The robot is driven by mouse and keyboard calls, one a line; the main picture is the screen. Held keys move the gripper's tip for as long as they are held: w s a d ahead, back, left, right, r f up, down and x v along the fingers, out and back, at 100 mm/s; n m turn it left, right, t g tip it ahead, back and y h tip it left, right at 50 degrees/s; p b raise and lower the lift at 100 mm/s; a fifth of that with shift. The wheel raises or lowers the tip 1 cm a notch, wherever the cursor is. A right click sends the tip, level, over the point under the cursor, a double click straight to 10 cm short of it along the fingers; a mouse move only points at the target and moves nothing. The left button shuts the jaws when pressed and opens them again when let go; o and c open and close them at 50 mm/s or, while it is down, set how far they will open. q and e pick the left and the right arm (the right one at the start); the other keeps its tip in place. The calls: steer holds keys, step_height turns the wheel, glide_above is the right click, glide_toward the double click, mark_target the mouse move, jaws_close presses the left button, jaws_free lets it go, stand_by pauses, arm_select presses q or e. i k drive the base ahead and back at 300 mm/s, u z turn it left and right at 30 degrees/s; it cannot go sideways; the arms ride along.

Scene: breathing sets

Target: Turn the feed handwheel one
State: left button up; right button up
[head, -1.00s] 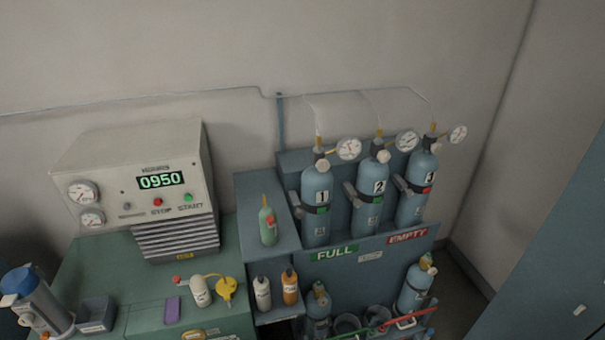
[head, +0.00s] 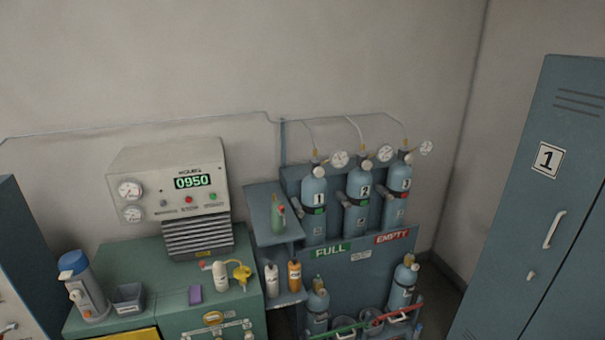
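Three blue cylinders numbered 1, 2 and 3 stand upright in a rack against the wall. Cylinder 1 (head: 314,217) is the leftmost, with a green band and a round gauge (head: 339,159) by its top. A pale knob-like valve part (head: 320,169) sits on top of cylinder 1; it is too small to tell whether this is the feed handwheel or how it is turned. Cylinder 2 (head: 357,214) and cylinder 3 (head: 394,209) have similar tops and gauges. Neither of my grippers shows.
A compressor panel (head: 172,201) reading 0950 stands on a green cabinet (head: 140,257) at left. Bottles stand between it and the rack. The rack front (head: 352,267) carries FULL and EMPTY signs, with cylinders below. A blue locker (head: 530,215) marked 1 stands at right.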

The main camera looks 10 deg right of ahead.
mark_target(319, 171)
steer(key=u, duration=0.5)
steer(key=i, duration=1.5)
steer(key=z, duration=0.25)
